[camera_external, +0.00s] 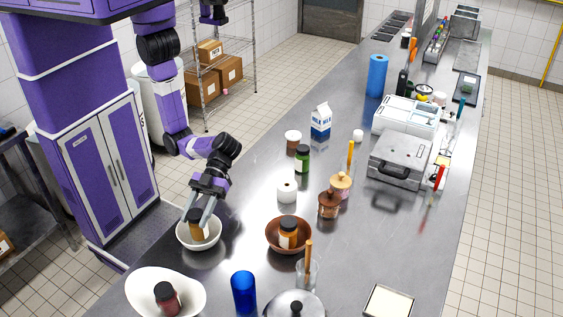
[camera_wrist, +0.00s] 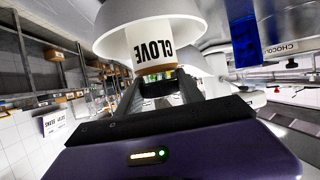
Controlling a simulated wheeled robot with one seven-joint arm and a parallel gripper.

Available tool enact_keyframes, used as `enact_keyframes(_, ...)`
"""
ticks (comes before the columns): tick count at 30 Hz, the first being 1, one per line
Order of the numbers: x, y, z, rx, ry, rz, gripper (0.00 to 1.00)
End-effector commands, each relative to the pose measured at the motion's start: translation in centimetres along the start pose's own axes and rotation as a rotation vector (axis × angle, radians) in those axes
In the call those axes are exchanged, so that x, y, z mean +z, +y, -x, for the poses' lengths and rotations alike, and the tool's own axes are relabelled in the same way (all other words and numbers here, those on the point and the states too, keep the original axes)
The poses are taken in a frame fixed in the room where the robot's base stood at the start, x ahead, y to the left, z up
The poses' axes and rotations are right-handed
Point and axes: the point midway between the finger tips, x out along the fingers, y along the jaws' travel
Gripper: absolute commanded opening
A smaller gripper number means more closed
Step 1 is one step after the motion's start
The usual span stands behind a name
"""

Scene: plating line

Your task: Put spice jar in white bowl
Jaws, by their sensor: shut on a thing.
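My gripper (camera_external: 198,212) is shut on a spice jar (camera_external: 199,231) with a dark lid and a pale label. The jar is upright within the outline of the small white bowl (camera_external: 199,247); I cannot tell whether its base touches the bowl. In the wrist view, my gripper's fingers (camera_wrist: 155,86) flank the jar (camera_wrist: 150,45), whose label reads CLOVE upside down. The white bowl (camera_wrist: 112,38) shows around the jar's far end there.
A larger white bowl (camera_external: 142,281) holds a dark red jar. A brown bowl (camera_external: 272,238) holds an amber jar. A blue cylinder (camera_external: 244,291), a white roll (camera_external: 287,190) and a green jar (camera_external: 302,158) stand nearby. The metal counter is clear just right of the small bowl.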

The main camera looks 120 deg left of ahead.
Motion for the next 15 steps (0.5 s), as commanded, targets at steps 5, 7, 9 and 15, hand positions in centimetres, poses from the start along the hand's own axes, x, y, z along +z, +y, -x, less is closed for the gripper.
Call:
enact_keyframes(5,1.1,0.0,-0.5,-0.001,0.001,-0.001,0.0)
enact_keyframes(7,1.1,0.0,-0.5,-0.001,0.002,-0.002,0.0)
enact_keyframes(9,1.1,0.0,-0.5,-0.001,0.002,-0.002,0.0)
enact_keyframes(15,1.5,0.0,-0.6,-0.002,0.002,-0.002,0.0)
